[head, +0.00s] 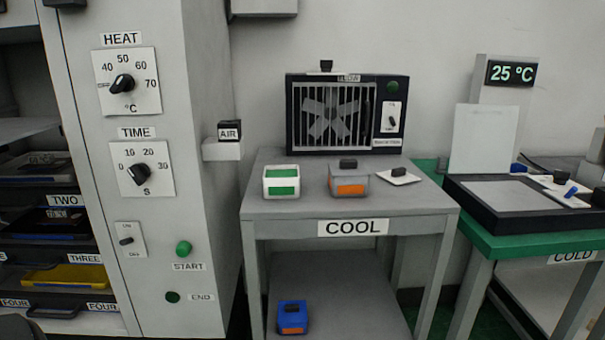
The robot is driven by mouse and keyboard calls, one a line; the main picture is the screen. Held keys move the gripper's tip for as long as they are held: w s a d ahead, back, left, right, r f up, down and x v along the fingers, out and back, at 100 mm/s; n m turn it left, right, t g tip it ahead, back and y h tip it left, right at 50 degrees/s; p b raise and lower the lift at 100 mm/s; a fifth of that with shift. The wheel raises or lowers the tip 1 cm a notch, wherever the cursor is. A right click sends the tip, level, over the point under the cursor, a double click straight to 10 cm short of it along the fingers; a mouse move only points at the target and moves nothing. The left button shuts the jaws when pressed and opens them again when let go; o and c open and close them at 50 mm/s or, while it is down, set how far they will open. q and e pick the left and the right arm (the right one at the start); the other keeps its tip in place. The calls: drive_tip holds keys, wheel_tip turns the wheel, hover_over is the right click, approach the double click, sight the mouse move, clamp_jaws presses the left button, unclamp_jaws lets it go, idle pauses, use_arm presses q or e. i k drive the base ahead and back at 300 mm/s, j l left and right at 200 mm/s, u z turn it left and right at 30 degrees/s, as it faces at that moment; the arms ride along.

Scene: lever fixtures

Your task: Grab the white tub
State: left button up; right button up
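A small white tub (281,171) with green panels on its front and inside stands upright on the left part of the grey table (291,209) labelled COOL. It looks open at the top. Nothing touches it. Neither of my grippers shows in the head view.
A grey tub (349,179) with an orange panel stands right of the white tub, beside a small white plate (398,176). A fan unit (347,112) stands behind them. A blue tub (292,316) is on the lower shelf. A tall cabinet (205,200) stands left; a green table (540,240) right.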

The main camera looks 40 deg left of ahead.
sight(279, 182)
drive_tip(key=i+l+u, duration=0.1)
drive_tip(key=i+u, duration=0.25)
drive_tip(key=i+l+u, duration=0.35)
drive_tip(key=i, duration=0.25)
drive_tip(key=j+u, duration=0.1)
drive_tip(key=u, duration=1.05)
